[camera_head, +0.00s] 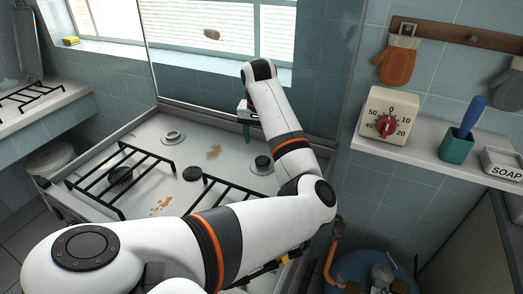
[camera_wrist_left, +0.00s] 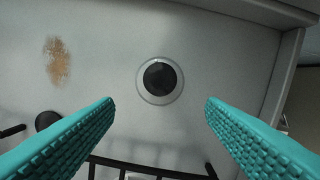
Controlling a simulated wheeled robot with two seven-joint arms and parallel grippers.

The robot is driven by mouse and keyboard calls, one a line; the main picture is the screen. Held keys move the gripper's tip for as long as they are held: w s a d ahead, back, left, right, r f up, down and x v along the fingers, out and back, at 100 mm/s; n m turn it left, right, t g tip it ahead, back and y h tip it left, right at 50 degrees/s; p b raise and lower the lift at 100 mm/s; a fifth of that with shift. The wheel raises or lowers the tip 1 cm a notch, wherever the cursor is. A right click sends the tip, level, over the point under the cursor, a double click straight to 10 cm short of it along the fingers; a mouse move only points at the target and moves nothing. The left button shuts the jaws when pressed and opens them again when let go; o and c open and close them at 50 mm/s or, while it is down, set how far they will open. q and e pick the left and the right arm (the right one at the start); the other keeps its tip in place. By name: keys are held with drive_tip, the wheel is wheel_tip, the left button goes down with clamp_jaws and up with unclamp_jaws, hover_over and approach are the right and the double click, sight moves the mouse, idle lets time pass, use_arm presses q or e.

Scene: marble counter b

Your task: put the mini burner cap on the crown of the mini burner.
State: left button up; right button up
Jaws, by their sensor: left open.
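A bare, pale burner crown (camera_head: 172,137) stands at the back left of the white stove top. A black cap (camera_head: 192,173) lies flat on the stove near the middle; its edge shows beside my finger in the left wrist view (camera_wrist_left: 46,120). A dark round cap (camera_head: 262,162) sits on a burner at the right; it is centred in a pale ring in the left wrist view (camera_wrist_left: 160,77). I cannot tell which is the mini one. My left gripper (camera_head: 246,131) is open and empty above the right burner, its teal fingers (camera_wrist_left: 160,105) either side of it. My right gripper is not in view.
Black grates (camera_head: 120,180) lie at the front and left, with another dark burner (camera_head: 119,175) under the left one. A brown stain (camera_head: 213,152) marks the middle. A glass panel and walls bound the back. A shelf (camera_head: 420,150) with a timer (camera_head: 388,115) is at right.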

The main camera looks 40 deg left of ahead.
use_arm(q)
drive_tip(key=r, duration=0.3)
drive_tip(key=shift+s+r, duration=0.2)
drive_tip(key=shift+r, duration=0.2)
drive_tip(key=shift+d, duration=0.1)
